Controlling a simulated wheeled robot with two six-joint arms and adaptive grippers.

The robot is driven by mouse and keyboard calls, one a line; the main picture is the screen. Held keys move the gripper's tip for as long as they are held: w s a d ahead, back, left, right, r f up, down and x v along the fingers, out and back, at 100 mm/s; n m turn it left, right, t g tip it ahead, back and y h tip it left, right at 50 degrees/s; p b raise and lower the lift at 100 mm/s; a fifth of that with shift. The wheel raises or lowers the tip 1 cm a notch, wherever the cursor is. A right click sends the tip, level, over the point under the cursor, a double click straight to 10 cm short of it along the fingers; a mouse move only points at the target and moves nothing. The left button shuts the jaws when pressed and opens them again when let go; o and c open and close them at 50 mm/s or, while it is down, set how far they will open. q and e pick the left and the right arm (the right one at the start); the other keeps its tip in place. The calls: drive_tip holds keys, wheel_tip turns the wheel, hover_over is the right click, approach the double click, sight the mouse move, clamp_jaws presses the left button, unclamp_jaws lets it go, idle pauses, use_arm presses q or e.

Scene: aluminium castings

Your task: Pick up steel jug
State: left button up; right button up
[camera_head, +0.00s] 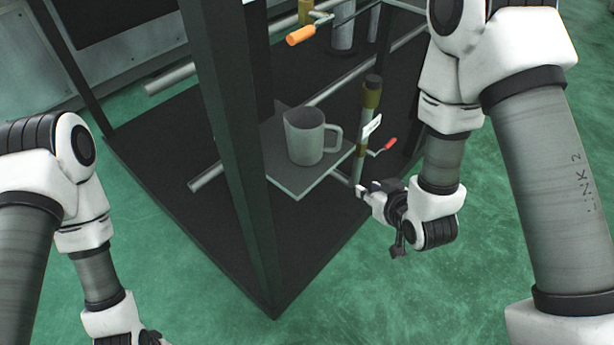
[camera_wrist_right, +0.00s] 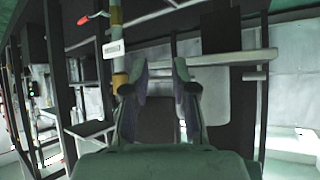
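The steel jug (camera_head: 305,136) stands upright on a small grey shelf plate (camera_head: 298,187) inside a dark frame, its handle toward the right. My right gripper (camera_head: 366,189) is to the right of the plate's edge, apart from the jug. In the right wrist view its two fingers (camera_wrist_right: 158,82) are spread with nothing between them. The jug cannot be made out in that view. My left arm enters at the lower left; its gripper (camera_head: 150,338) is mostly cut off by the bottom edge, so its fingers cannot be judged.
A dark upright post (camera_head: 240,150) stands left of the jug. A vertical pipe (camera_head: 364,130) with a red-tipped lever (camera_head: 390,144) and white tag stands between jug and right arm. An orange-handled lever (camera_head: 301,36) is above. Green floor (camera_head: 340,290) in front is clear.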

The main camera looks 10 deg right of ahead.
sight(339, 147)
drive_tip(key=w+a+r+t+b, duration=0.1)
drive_tip(key=w+t+b, duration=0.1)
drive_tip(key=w+b, duration=0.2)
drive_tip(key=w+a+n+t+y+b, duration=0.1)
drive_tip(key=w+a+t+b, duration=0.1)
drive_tip(key=b, duration=0.4)
drive_tip(key=w+a+r+t+y+b, duration=0.1)
drive_tip(key=w+t+b, duration=0.1)
drive_tip(key=w+b, duration=0.3)
drive_tip(key=shift+w+a+r+t+b, duration=0.15)
drive_tip(key=shift+w+r+t+b, duration=0.15)
drive_tip(key=shift+w+t, duration=0.1)
drive_tip(key=shift+w, duration=0.35)
use_arm(q)
wheel_tip(339, 147, down, 19)
drive_tip(key=shift+f, duration=0.2)
use_arm(e)
drive_tip(key=shift+r, duration=0.1)
clamp_jaws()
